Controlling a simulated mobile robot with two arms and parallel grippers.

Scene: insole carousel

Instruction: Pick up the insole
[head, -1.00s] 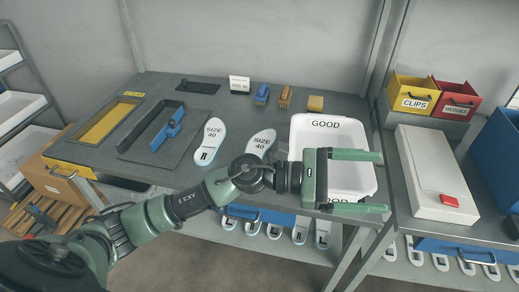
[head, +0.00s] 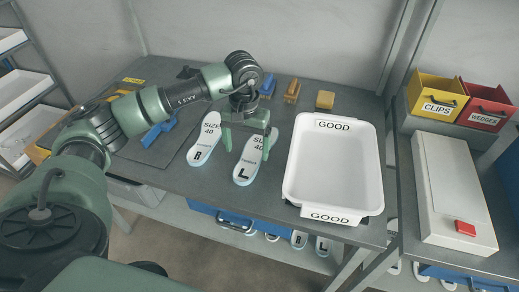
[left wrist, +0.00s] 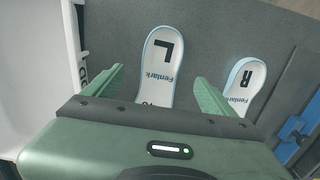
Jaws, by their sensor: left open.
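The insole marked L (head: 245,168) lies flat on the grey table, white with a pale blue edge and "SIZE 40" on it. A matching insole marked R (head: 203,146) lies to its left. My left gripper (head: 247,143) is open and empty, pointing down above the far part of the L insole. In the left wrist view, the L insole (left wrist: 161,60) shows between the two spread fingers, with its near end hidden by the gripper body. The R insole (left wrist: 242,80) shows beyond the right finger there. My right gripper is not in view.
A white tray marked GOOD (head: 289,185) stands right of the L insole. A dark mat with a blue clamp (head: 158,133) lies to the left. Several small blocks, one yellow (head: 325,99), stand at the back. A white box with a red button (head: 465,228) is on the right table.

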